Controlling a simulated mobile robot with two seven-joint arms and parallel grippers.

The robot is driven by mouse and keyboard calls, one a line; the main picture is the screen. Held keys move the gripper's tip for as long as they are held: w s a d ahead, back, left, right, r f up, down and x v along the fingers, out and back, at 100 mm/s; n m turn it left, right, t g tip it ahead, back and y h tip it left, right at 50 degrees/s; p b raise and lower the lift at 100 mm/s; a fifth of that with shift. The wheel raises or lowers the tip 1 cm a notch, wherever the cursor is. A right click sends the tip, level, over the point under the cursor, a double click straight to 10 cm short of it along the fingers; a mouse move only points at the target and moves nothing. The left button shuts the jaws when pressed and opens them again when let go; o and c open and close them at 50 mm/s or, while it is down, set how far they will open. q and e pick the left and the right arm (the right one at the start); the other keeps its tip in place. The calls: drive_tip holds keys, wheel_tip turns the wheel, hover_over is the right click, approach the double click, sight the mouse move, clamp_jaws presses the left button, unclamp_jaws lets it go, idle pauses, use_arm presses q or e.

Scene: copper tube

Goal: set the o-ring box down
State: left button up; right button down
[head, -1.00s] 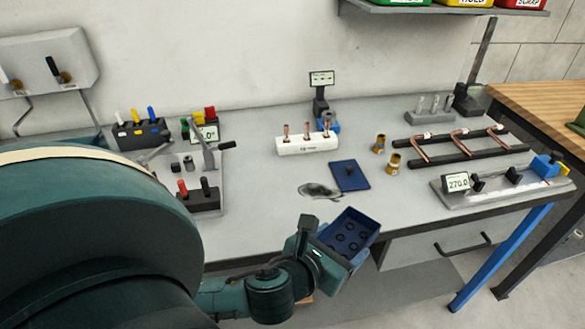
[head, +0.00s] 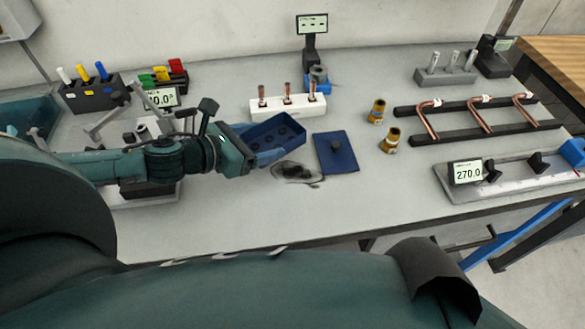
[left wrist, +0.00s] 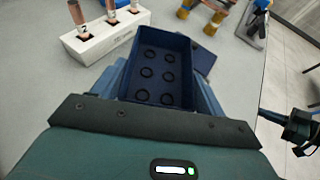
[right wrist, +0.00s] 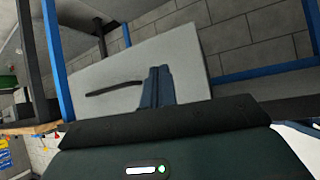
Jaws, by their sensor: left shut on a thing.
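The o-ring box (head: 290,150) is an open dark blue tray, held over the bench left of the flat blue lid (head: 346,163) and in front of the white block. Several black o-rings lie inside it, clear in the left wrist view (left wrist: 183,50). My left gripper (head: 252,146) is shut on the box, with its fingers at the near end. I cannot tell whether the box's underside touches the bench. My right gripper shows only in the right wrist view (right wrist: 157,85); its fingers are together and empty, away from the benchtop.
A white block (head: 290,105) with copper pieces stands behind the box. A grey patch with dark bits (head: 297,173) lies just in front of it. Two brass fittings (head: 390,140) stand right of the lid. Bare bench lies toward the front edge.

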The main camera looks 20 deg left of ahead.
use_arm(q)
drive_tip(key=shift+w+a+r+m+g+h, duration=0.1)
drive_tip(key=shift+a+r+m+g+h, duration=0.15)
drive_tip(key=shift+a+m+h, duration=0.2)
drive_tip(key=shift+w+a+r+m+g+h, duration=0.1)
drive_tip(key=shift+a+m+g+h, duration=0.2)
drive_tip(key=shift+a+m, duration=0.2)
drive_tip(key=shift+a+r+m+g+h+b, duration=0.3)
drive_tip(key=shift+a+m+g+h, duration=0.1)
drive_tip(key=shift+a, duration=0.1)
drive_tip(key=shift+a+r+m+g+h+b, duration=0.25)
drive_tip(key=shift+a+h, duration=0.1)
drive_tip(key=shift+a, duration=0.1)
drive_tip(key=a+r+m+g+h+b, duration=0.1)
drive_tip(key=a+r+m+g+h, duration=0.1)
drive_tip(key=a+r+m, duration=0.15)
drive_tip(key=shift+n, duration=0.45)
drive_tip(key=f, duration=0.5)
drive_tip(key=shift+s+a+b, duration=0.2)
drive_tip(key=shift+s+b, duration=0.05)
drive_tip(key=shift+b, duration=0.05)
wheel_tip(320, 180, down, 4)
drive_tip(key=shift+f, duration=0.2)
use_arm(e)
drive_tip(key=shift+w+a+f, duration=0.1)
drive_tip(key=shift+a+f, duration=0.25)
drive_tip(key=shift+t, duration=0.3)
